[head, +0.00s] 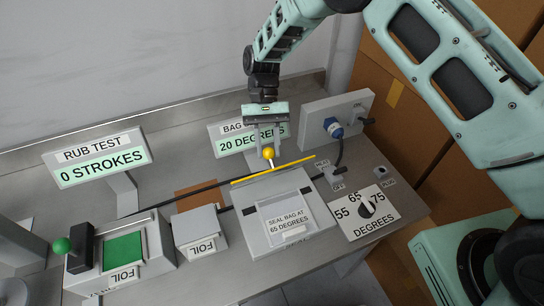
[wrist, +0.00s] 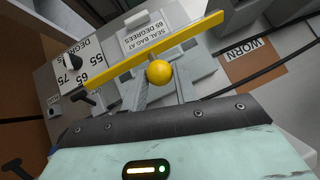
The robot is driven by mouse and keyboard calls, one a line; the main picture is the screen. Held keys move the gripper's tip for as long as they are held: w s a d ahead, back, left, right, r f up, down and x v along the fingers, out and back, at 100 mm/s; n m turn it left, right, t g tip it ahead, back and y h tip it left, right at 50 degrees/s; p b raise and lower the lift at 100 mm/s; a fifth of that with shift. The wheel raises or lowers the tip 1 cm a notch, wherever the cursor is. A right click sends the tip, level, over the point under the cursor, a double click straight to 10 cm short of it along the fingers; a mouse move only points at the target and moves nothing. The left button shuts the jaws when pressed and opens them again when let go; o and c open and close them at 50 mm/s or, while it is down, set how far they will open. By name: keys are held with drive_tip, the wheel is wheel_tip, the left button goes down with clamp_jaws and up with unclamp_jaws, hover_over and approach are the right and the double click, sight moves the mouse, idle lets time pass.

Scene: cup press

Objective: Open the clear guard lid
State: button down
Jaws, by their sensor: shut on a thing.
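A yellow ball knob (head: 268,153) stands on a short stem beside a long yellow bar (head: 273,170) at the back edge of the grey sealer (head: 256,228). My gripper (head: 268,148) reaches down from above with its fingers around the knob, shut on it. The wrist view shows the knob (wrist: 159,73) at the fingertips, with the yellow bar (wrist: 180,47) just past it. I cannot make out a clear lid panel in either view; the bar may be its edge. A label on the sealer reads "SEAL BAG AT 65 DEGREES".
A display reading 20 DEGREES (head: 228,145) stands behind, partly hidden by my gripper. A dial plate (head: 388,212) and a small switch (head: 334,181) are at the right. A foil box (head: 199,232) and a green-pad press (head: 122,250) are left.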

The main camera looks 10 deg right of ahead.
drive_tip(key=shift+w+a+f+b, duration=0.15)
drive_tip(key=shift+w+f+b, duration=0.15)
drive_tip(key=shift+w+b, duration=0.35)
drive_tip(key=shift+w+a+f+b, duration=0.2)
drive_tip(key=shift+w+f+b, duration=0.1)
drive_tip(key=shift+w, duration=0.65)
drive_tip(key=shift+w+a+f+b, duration=0.15)
drive_tip(key=shift+w+f+b, duration=0.1)
drive_tip(key=shift+w+b, duration=0.4)
drive_tip(key=shift+w, duration=0.15)
drive_tip(key=c, duration=1.1)
unclamp_jaws()
drive_tip(key=shift+a, duration=0.1)
drive_tip(key=shift+r, duration=0.1)
drive_tip(key=b+v, duration=0.1)
drive_tip(key=v, duration=1)
drive_tip(key=shift+w+r, duration=0.3)
